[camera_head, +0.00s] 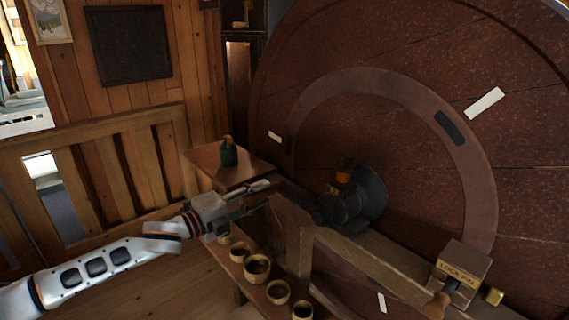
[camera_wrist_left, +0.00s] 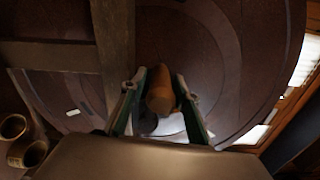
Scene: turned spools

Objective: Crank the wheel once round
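The big dark red-brown wheel (camera_head: 400,150) fills the right of the head view. Its dark hub (camera_head: 370,193) sits at the middle with an orange-brown wooden handle (camera_head: 343,177) beside it. My left gripper (camera_head: 267,195) is open and empty, left of the hub and apart from it in the head view. In the left wrist view, the wooden handle (camera_wrist_left: 161,90) points toward the camera and appears between the open fingers (camera_wrist_left: 160,105) of the left gripper. I cannot tell how deep between them it lies. My right gripper is not in view.
A wooden block marked LOCK PIN (camera_head: 461,265) sits on the beam at lower right, with a wooden knob (camera_head: 436,306). Several small wooden bowls (camera_head: 257,268) stand on a low shelf below my left gripper. A small table (camera_head: 205,156) holds a green object (camera_head: 228,155). A wooden railing (camera_head: 110,165) stands at left.

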